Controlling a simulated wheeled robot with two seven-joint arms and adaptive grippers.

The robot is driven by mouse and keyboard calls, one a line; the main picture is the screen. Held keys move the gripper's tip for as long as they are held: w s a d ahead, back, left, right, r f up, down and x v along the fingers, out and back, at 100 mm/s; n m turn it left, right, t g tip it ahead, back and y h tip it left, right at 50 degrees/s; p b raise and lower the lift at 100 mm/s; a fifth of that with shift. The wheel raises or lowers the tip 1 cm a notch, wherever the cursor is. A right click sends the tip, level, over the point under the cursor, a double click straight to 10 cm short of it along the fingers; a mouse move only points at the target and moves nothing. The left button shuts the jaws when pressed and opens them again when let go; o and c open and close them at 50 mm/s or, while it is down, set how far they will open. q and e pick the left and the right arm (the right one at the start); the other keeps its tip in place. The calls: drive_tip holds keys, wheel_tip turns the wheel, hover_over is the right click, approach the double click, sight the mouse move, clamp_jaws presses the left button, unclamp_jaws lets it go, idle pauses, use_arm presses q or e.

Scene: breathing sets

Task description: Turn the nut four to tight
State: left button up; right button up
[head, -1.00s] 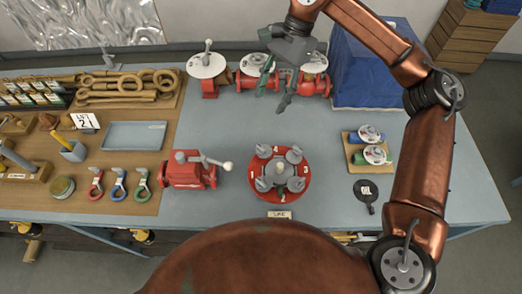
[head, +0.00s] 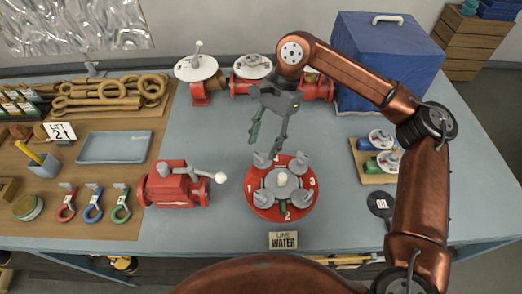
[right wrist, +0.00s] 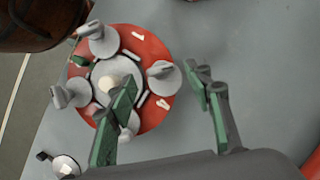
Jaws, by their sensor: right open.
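A red round flange (head: 251,202) with painted numbers lies on the blue-grey table. Several grey winged nuts stand around its grey hub, and a pale knob (head: 282,180) is at the centre. The number 4 is at its far edge. The far-left nut (head: 261,160) stands between numbers 4 and 1; this nut also shows in the right wrist view (right wrist: 163,78). My right gripper (head: 267,141) is open and empty, above and just behind this nut. In the right wrist view its fingers (right wrist: 167,82) appear on either side of the nut, apart from it. My left gripper is out of view.
A red valve with a lever (head: 176,185) stands left of the flange. A "LINE WATER" sign (head: 284,240) is in front. Red valves (head: 250,78) line the back beside a blue box (head: 385,65). Table right of the flange is clear up to a wooden board (head: 372,171).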

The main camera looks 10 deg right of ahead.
sight(260, 155)
drive_tip(key=shift+x, duration=1.55)
drive_tip(key=c, duration=1.1)
